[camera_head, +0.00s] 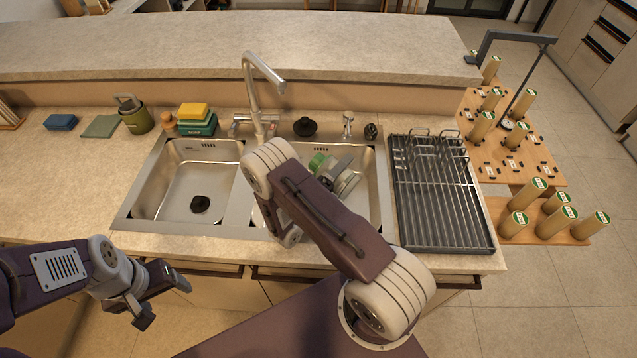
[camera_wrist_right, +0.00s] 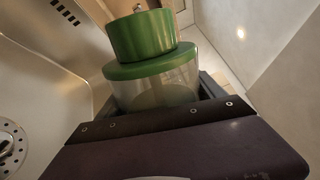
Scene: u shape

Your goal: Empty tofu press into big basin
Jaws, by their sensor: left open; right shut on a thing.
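The tofu press (camera_wrist_right: 150,70) has a green knob-like top, a green lid and a clear body with pale contents. In the head view, its green part (camera_head: 317,162) shows tilted over the right sink basin (camera_head: 372,205). My right gripper (camera_wrist_right: 160,100) is shut around the clear body, and the press is inside or just above that basin. My right arm hides part of the basin and press in the head view. Which basin is bigger is hard to tell. My left gripper (camera_head: 160,290) is open and empty, in front of the counter, away from the press.
The left basin (camera_head: 180,175) is empty except for its dark drain. A faucet (camera_head: 252,90) stands behind the basins. A metal drying rack (camera_head: 440,200) is at right. Sponges (camera_head: 196,118) and a green pot (camera_head: 135,116) stand at back left. The front-left counter is clear.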

